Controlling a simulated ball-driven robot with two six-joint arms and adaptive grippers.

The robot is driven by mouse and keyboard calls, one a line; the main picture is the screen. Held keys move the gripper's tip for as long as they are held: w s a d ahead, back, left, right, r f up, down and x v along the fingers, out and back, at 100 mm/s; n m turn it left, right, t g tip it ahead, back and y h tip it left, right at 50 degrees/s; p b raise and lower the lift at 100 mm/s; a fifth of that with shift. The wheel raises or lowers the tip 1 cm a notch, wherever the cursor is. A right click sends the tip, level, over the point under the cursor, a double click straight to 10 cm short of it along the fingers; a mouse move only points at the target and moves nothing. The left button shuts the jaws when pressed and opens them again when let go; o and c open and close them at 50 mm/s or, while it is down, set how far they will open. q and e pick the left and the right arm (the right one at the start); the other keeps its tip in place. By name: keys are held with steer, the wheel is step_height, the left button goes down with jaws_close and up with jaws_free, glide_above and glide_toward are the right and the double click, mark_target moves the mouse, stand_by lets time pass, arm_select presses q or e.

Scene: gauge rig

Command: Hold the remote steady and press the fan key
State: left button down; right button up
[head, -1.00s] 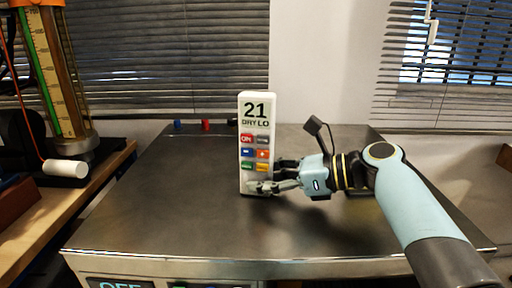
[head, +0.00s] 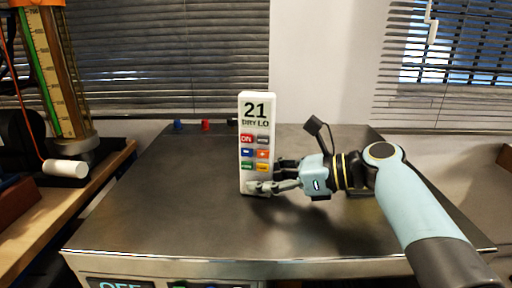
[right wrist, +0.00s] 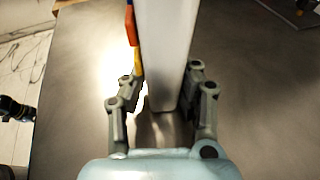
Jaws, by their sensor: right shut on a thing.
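The white remote (head: 255,182) is upright near the middle of the metal table top in the head view. Its display reads 21, DRY and LO. Below that are two columns of coloured keys (head: 255,152): red marked ON, grey, blue, orange, green and yellow. The other key labels are too small to read, so I cannot tell the fan key. My right gripper (head: 267,179) comes in from the right and is shut on the lower part of the remote. In the right wrist view the remote (right wrist: 166,45) stands between both fingers (right wrist: 163,80). My left gripper is not in view.
The metal table top (head: 180,215) is clear around the remote. Small blue (head: 178,125) and red (head: 206,125) pieces sit at its back edge.

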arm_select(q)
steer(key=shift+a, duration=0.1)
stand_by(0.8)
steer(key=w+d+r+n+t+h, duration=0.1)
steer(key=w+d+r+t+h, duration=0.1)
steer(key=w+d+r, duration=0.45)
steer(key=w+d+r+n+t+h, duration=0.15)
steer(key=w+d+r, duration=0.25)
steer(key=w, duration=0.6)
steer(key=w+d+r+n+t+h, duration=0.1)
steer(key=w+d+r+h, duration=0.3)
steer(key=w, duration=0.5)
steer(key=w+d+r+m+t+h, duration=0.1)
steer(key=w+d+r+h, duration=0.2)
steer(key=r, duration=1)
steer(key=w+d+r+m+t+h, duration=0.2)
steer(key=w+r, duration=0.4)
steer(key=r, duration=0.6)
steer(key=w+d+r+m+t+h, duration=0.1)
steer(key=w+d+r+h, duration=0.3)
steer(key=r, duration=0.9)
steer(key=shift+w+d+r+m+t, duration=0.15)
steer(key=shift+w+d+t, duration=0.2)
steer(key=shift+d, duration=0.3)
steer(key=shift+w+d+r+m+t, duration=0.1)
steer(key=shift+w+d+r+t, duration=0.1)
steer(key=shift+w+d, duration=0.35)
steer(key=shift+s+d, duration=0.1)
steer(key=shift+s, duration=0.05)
